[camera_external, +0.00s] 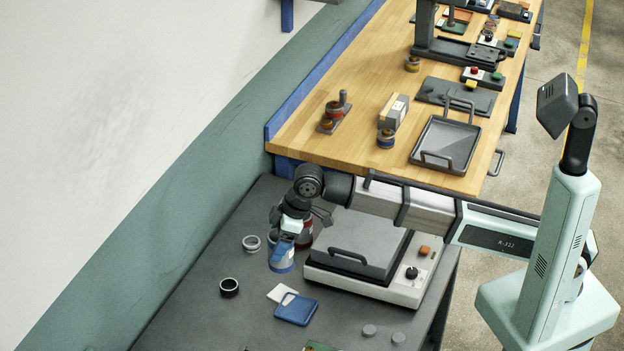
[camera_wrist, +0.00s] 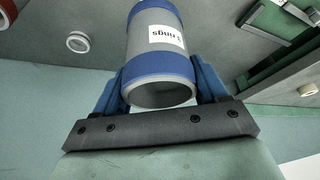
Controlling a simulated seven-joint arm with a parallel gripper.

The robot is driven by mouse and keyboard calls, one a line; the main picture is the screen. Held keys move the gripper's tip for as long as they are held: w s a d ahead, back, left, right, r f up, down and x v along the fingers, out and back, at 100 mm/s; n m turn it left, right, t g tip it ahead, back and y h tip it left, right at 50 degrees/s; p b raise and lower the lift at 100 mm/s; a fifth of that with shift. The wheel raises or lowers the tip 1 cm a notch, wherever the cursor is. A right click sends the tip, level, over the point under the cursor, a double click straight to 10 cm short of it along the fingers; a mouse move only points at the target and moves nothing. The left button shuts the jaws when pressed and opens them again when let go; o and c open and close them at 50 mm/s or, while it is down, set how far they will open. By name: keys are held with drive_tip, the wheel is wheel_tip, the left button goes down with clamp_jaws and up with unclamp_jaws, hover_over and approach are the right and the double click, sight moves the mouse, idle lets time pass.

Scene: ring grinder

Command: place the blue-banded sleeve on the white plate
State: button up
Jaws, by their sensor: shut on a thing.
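The blue-banded sleeve (camera_external: 282,262) is a grey cylinder with blue bands and a white label. My gripper (camera_external: 287,237) is shut on it above the grey bench, left of the grinder. In the wrist view the sleeve (camera_wrist: 160,62) sits between the two blue fingers of my gripper (camera_wrist: 160,92). I cannot tell whether its base touches the bench. The white plate (camera_external: 281,293) is a small flat square on the bench, in front of the sleeve, next to a blue plate (camera_external: 297,309). The sleeve is apart from the white plate.
A red-banded sleeve (camera_external: 305,236) stands close behind the held one. The grinder (camera_external: 362,285) with its lid is to the right. A pale ring (camera_external: 251,243) and a dark ring (camera_external: 229,287) lie to the left. Two grey discs (camera_external: 369,330) lie at front right.

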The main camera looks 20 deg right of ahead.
drive_tip(key=shift+f, duration=4.95)
drive_tip(key=shift+f, duration=0.35)
drive_tip(key=o, duration=1.1)
drive_tip(key=shift+c, duration=0.2)
drive_tip(key=shift+r, duration=0.5)
drive_tip(key=v, duration=1.1)
drive_tip(key=shift+r, duration=0.3)
drive_tip(key=shift+d, duration=0.15)
